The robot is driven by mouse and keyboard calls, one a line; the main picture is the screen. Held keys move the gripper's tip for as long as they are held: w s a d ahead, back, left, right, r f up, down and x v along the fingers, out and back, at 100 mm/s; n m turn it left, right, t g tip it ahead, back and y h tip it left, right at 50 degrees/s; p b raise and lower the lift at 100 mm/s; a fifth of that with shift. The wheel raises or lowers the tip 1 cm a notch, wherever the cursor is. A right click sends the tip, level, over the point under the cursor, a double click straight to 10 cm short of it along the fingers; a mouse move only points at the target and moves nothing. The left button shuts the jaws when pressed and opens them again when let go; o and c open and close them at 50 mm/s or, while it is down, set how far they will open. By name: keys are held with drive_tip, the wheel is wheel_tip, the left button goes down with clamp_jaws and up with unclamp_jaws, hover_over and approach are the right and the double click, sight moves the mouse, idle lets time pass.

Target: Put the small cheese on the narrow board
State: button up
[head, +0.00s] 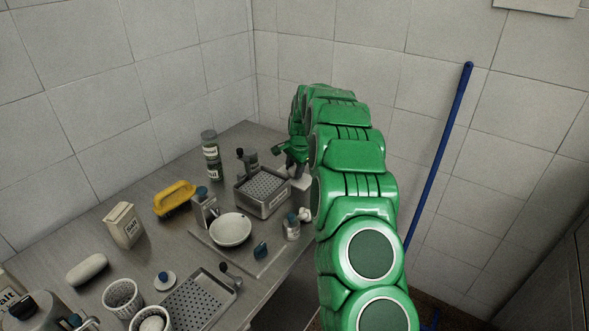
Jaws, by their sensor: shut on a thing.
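My gripper (292,152) is at the far end of my green arm, above the back right part of the table. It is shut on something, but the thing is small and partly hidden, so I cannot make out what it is. A pale block (301,187) shows just below the gripper, beside the perforated basket; I cannot tell if they touch. A flat grey slab (268,268) lies in front of the basket, under a white bowl (230,230); I cannot tell if it is the narrow board. No cheese can be clearly identified.
A perforated metal basket (272,206) stands left of the pale block. A yellow-handled item (174,198), a salt box (124,226), green-labelled jars (211,155), a perforated tray (184,309) and white cups (122,298) crowd the table. A blue pole (440,150) leans on the right wall.

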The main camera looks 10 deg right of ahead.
drive_tip(key=shift+f, duration=0.15)
drive_tip(key=o, duration=1)
drive_tip(key=shift+o, duration=0.2)
drive_tip(key=v, duration=1.2)
drive_tip(key=s+a+r+n+g, duration=0.1)
drive_tip(key=s+a+r+n, duration=0.1)
drive_tip(key=s+r, duration=0.35)
drive_tip(key=s+a+r+n, duration=0.1)
drive_tip(key=s+r, duration=0.1)
drive_tip(key=s, duration=0.6)
drive_tip(key=s+n+g+h, duration=0.1)
drive_tip(key=s+n, duration=0.8)
drive_tip(key=s, duration=3.8)
drive_tip(key=shift+s+f+g, duration=0.2)
drive_tip(key=shift+f+g, duration=0.1)
drive_tip(key=shift+g, duration=0.7)
